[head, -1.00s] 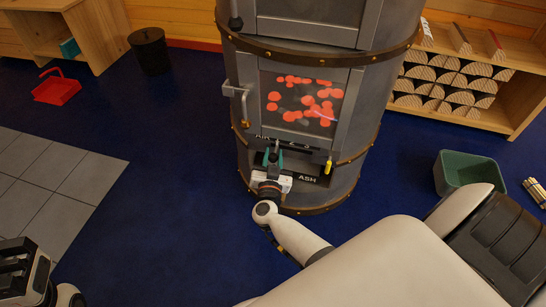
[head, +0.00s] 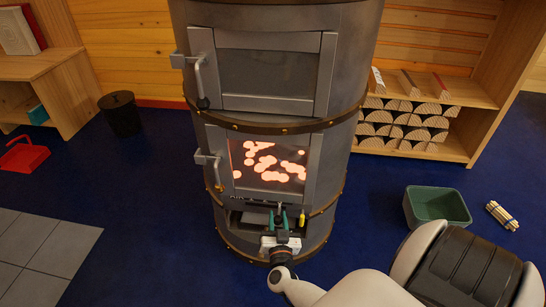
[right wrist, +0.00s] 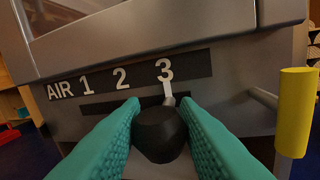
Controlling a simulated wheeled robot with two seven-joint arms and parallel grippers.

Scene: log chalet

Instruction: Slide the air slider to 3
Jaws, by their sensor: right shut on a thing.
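The stove (head: 270,130) stands in the middle of the head view. In the right wrist view its dark air scale (right wrist: 125,78) reads AIR, 1, 2, 3. The dark air slider knob (right wrist: 160,135) sits below the scale, its light pointer tip directly under the 3. My right gripper (head: 280,218) is at the stove's lower front. In the right wrist view the right gripper's teal fingers (right wrist: 160,125) are shut on the knob, one on each side. The slot around the knob is partly hidden by the fingers. My left gripper is not in view.
A yellow handle (right wrist: 295,112) sticks out just right of the knob. Glowing coals (head: 268,160) show behind the lower stove door. A green bin (head: 437,207) and firewood shelf (head: 440,80) are at right. A black bucket (head: 121,113) is at left.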

